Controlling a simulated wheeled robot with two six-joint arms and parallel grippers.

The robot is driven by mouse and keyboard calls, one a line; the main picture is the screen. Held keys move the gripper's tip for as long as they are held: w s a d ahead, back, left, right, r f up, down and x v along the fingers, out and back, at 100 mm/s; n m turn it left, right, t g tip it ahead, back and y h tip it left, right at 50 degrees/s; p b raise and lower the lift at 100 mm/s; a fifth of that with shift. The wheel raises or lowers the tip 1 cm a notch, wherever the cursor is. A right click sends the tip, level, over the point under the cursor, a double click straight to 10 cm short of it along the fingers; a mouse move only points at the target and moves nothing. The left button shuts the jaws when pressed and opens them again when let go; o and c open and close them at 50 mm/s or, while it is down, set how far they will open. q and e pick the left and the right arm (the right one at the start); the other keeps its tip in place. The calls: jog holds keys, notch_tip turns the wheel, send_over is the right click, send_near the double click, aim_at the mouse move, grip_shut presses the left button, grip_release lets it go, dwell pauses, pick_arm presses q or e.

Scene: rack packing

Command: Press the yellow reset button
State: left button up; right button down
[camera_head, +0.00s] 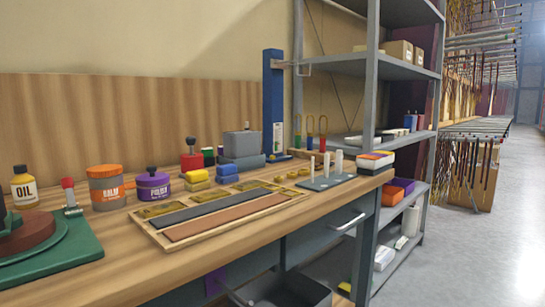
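I cannot make out a yellow reset button for certain. Two stacked yellow blocks (196,181) sit in the middle of the wooden workbench (215,258), behind the wooden tray. A green machine base (72,246) with a reddish-brown disc (28,233) stands at the left front, cut off by the picture edge. A red-topped lever or knob (68,184) rises at its back corner. Neither of my grippers shows in this view.
An oil bottle (24,188), an orange balm jar (106,188) and a purple polish jar (152,187) line the bench. A wooden tray (165,247) holds grey and brown strips.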

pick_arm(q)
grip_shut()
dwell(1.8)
